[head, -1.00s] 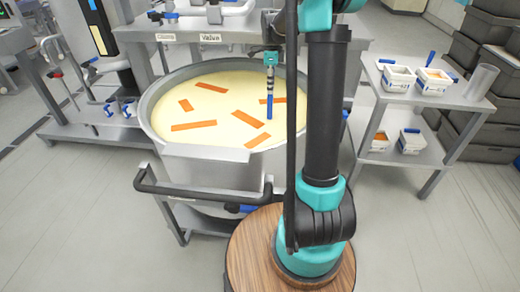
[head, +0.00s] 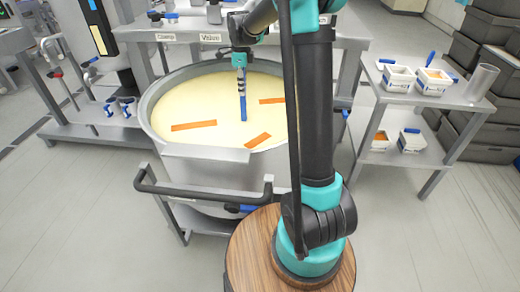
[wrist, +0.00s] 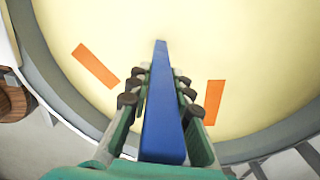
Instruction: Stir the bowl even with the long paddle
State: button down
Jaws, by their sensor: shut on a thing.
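The large round steel bowl (head: 150,118) is filled with pale yellow liquid (head: 205,105). Orange strips show on its surface: one at front left (head: 194,125), one at front (head: 257,140) and one at right (head: 272,100). My gripper (head: 240,72) is over the middle of the bowl, shut on the blue long paddle (head: 243,107). The paddle points down to the liquid; how deep its tip goes I cannot tell. In the wrist view the paddle (wrist: 161,100) lies between the fingers, with one orange strip on either side. My arm hides the bowl's right part.
A steel bench with labelled fittings (head: 210,38) stands behind the bowl. A bar handle (head: 200,190) juts from its front. At right, a shelf table (head: 450,98) holds white tubs (head: 397,78) and a clear cylinder (head: 482,80). Dark crates are stacked behind.

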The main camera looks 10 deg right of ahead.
jog(key=s+d, duration=0.3)
jog(key=d, duration=0.3)
jog(key=shift+s+d, duration=0.25)
jog(key=shift+s, duration=0.05)
jog(key=s+d, duration=0.3)
jog(key=d, duration=0.6)
jog(key=w+a, duration=0.7)
jog(key=w, duration=0.3)
jog(key=s+a, duration=0.4)
jog(key=a, duration=0.7)
jog(key=s+d, duration=0.3)
jog(key=d, duration=0.6)
jog(key=shift+r, duration=0.1)
